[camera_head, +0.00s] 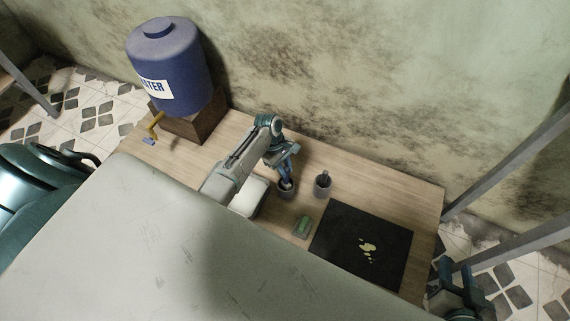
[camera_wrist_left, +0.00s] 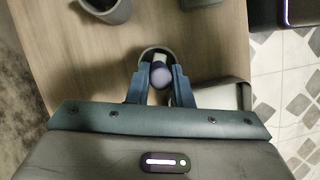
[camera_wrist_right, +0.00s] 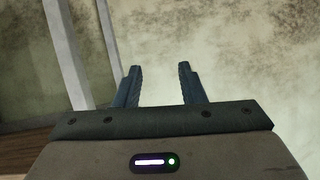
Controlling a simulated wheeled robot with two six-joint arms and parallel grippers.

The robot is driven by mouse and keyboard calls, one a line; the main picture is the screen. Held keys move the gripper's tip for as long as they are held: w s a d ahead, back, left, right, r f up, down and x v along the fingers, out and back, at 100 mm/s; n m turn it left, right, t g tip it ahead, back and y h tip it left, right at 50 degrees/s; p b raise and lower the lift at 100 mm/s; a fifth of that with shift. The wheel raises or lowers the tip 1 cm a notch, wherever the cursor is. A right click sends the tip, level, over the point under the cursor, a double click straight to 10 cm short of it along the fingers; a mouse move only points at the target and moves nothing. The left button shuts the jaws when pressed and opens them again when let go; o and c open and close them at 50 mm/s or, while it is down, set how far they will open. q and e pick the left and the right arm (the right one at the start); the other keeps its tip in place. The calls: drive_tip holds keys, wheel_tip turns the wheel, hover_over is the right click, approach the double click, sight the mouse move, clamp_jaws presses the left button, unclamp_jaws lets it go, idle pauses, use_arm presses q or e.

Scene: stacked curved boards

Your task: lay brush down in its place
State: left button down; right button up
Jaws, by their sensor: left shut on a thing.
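My left gripper (camera_head: 287,178) is shut on the brush, directly over a grey cup (camera_head: 286,194) on the wooden table. In the left wrist view the brush (camera_wrist_left: 160,75) shows as a rounded blue-purple end between the fingertips (camera_wrist_left: 160,88), with the cup's rim (camera_wrist_left: 146,53) around and behind it. The brush's lower part is hidden, so I cannot tell how deep it sits in the cup. My right gripper (camera_head: 460,278) is off the table's right end; in the right wrist view its fingers (camera_wrist_right: 157,85) are apart and empty.
A second grey cup (camera_head: 322,188) holding something dark stands to the right. A green block (camera_head: 303,226) and a black mat (camera_head: 340,225) with yellowish spots lie nearer. A white container (camera_head: 248,198) sits left. A blue water barrel (camera_head: 168,60) stands on a wooden box (camera_head: 190,125).

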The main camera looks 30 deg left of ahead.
use_arm(q)
drive_tip(key=shift+f, duration=0.4)
use_arm(e)
drive_tip(key=shift+f, duration=0.15)
use_arm(q)
drive_tip(key=c, duration=1.2)
unclamp_jaws()
drive_tip(key=shift+r, duration=0.15)
drive_tip(key=s+p+v, duration=0.1)
drive_tip(key=p+v, duration=0.2)
drive_tip(key=v, duration=0.7)
drive_tip(key=shift+w+a+r, duration=0.2)
drive_tip(key=shift+w+r, duration=0.05)
drive_tip(key=shift+w, duration=0.25)
use_arm(e)
drive_tip(key=s+g, duration=0.1)
drive_tip(key=s+f+g, duration=0.1)
drive_tip(key=s+g, duration=0.1)
drive_tip(key=s+f+g, duration=0.1)
drive_tip(key=g, duration=0.1)
drive_tip(key=shift+s+f+n, duration=0.2)
drive_tip(key=shift+s+n, duration=0.1)
drive_tip(key=shift+s, duration=0.05)
